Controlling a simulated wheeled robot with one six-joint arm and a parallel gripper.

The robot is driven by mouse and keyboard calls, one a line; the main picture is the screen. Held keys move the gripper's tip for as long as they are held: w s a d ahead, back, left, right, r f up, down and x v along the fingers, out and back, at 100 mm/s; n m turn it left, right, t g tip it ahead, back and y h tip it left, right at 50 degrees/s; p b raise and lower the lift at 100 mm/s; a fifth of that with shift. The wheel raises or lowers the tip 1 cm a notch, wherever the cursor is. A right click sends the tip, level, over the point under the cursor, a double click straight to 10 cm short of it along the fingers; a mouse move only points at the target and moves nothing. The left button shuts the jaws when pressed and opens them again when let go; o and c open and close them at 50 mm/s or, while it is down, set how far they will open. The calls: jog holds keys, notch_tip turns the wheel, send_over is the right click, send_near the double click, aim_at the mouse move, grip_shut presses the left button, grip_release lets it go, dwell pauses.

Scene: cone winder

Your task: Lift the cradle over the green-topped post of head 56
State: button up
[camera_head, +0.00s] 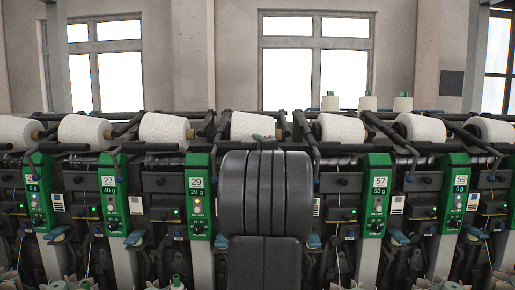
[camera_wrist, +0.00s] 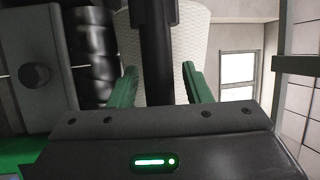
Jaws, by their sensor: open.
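In the wrist view my gripper (camera_wrist: 158,68) has its two green fingers apart, one on each side of a black upright bar (camera_wrist: 157,40), which looks like part of the cradle. I cannot tell whether they touch it. A white yarn cone (camera_wrist: 195,12) is behind the bar. In the head view a white cone (camera_head: 250,124) sits behind my dark arm, which hides most of the middle head and my gripper. Green-topped posts marked 29 (camera_head: 198,190) and 57 (camera_head: 377,195) stand either side. I see no label 56; it may be hidden.
More green posts marked 27 (camera_head: 113,195) and 59 (camera_head: 456,190) line the machine, with white cones and black cradle arms above. Several small cones (camera_head: 367,102) stand at the back. In the wrist view a dark box with a knob (camera_wrist: 34,75) is close on the left.

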grip_shut()
jog(key=shift+r, duration=0.15)
jog(key=r+p, duration=0.2)
jog(key=p, duration=0.1)
jog(key=r+p, duration=0.3)
jog(key=p, duration=0.1)
jog(key=s+r+p, duration=0.1)
jog(key=r+p, duration=0.2)
jog(key=p, duration=0.1)
jog(key=shift+r, duration=0.1)
